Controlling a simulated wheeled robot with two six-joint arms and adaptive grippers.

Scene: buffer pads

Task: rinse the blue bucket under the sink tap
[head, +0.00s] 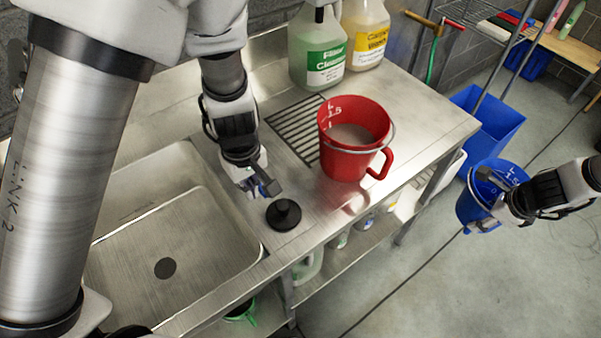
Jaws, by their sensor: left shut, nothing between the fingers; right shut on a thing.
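The blue bucket (471,210) is at the right, off the counter, above the floor. My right gripper (493,192) is shut on it at its rim or handle; the exact grip is partly hidden by the gripper. The steel sink (200,235) is at the left, with a dark drain in its floor. The sink tap cannot be made out; my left arm covers part of that side. My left gripper (262,188) is shut and empty, over the counter between the sink and the red bucket, just above a black round stopper-like piece (284,214).
A red bucket (343,165) with liquid stands on the counter by a drain grate (294,130). Two jugs, one green-labelled (318,62) and one yellow-labelled (364,35), stand behind. A blue bin (488,122) is on the floor. Bottles sit on the shelf below.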

